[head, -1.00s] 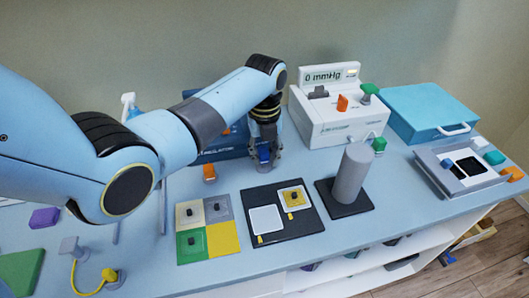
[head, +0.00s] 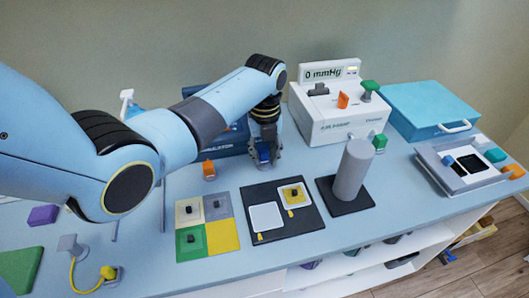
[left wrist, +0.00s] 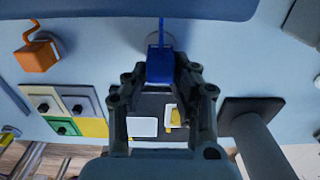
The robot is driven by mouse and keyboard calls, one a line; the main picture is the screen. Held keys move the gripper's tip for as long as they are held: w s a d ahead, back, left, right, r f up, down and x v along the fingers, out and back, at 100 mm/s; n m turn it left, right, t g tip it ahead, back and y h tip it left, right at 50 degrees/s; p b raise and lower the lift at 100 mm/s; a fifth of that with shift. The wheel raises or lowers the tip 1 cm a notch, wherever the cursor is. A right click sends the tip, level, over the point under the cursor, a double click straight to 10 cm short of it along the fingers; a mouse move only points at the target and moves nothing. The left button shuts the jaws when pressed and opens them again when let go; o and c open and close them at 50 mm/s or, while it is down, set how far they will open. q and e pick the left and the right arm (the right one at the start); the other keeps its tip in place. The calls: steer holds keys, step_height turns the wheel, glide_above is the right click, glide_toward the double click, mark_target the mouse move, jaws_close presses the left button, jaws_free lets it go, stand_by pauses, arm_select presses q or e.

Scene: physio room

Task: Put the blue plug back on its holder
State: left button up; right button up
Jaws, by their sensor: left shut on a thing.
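The blue plug (head: 263,154) is a small block with a blue cord, near the front of the dark blue stimulator box. My left gripper (head: 265,161) points down and is shut on it, low over the table. In the left wrist view the plug (left wrist: 160,66) sits between the fingertips of the gripper (left wrist: 161,80), and its cord runs up towards the box. My right gripper is out of view.
An orange plug (head: 209,171) stands just left of the gripper. In front lie a four-coloured board (head: 224,237) and a black tray (head: 305,227) with pads. A grey cylinder (head: 353,172) stands on a dark base to the right. A white pressure unit (head: 340,118) stands behind.

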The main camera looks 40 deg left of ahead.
arm_select(q)
steer(key=shift+f+b, duration=0.45)
steer(key=shift+f, duration=0.3)
stand_by(0.5)
steer(key=o, duration=1.4)
steer(key=shift+r, duration=0.1)
steer(key=shift+r+p, duration=0.7)
steer(key=shift+p, duration=0.15)
step_height(320, 180, up, 6)
steer(key=p, duration=0.6)
steer(key=shift+f, duration=0.2)
steer(key=shift+f, duration=0.1)
